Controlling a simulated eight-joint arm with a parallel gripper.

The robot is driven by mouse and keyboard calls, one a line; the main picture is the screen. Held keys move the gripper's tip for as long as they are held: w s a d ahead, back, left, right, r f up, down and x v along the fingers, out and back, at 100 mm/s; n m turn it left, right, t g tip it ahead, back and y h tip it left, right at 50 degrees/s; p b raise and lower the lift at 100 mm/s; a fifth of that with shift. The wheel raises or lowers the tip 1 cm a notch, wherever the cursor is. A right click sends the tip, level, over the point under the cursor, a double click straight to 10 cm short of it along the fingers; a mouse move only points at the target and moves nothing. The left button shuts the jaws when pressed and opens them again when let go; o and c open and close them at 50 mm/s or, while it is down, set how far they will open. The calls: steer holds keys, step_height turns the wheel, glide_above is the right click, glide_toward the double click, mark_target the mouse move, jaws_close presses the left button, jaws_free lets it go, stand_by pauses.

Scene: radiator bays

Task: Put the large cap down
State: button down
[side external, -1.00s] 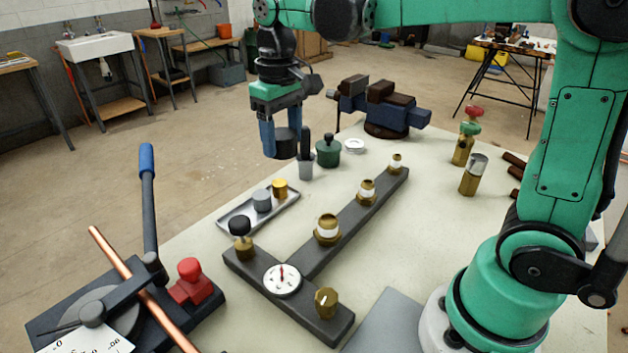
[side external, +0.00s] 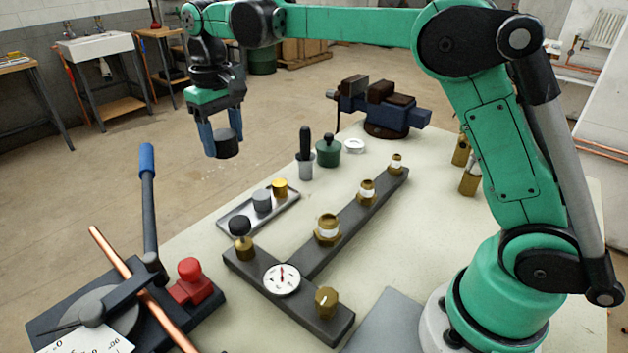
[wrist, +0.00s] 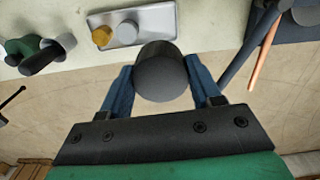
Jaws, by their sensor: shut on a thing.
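The large cap (side external: 228,143) is a dark grey, short cylinder. My gripper (side external: 222,140) is shut on it, with blue fingers on either side, and holds it in the air at the far left of the bench. In the wrist view the cap (wrist: 161,72) sits between the two fingertips (wrist: 160,84). Beyond it lies the light grey tray (wrist: 123,42), which holds a grey cap (wrist: 127,31) and a brass cap (wrist: 103,36). In the side view the tray (side external: 233,219) stands on the bench, right of and below the held cap.
A bar with brass fittings (side external: 327,230) and a round gauge (side external: 282,280) runs across the bench. A green pot (side external: 328,152), a black-handled tool (side external: 305,145) and a vise (side external: 383,108) stand behind. A pipe bender (side external: 100,305) is at front left.

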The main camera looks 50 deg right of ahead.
step_height(320, 180, down, 14)
steer(key=shift+f, duration=0.1)
steer(key=shift+f, duration=0.1)
stand_by(0.4)
steer(key=shift+f, duration=0.4)
steer(key=shift+f, duration=0.1)
steer(key=shift+c, duration=2.3)
jaws_free()
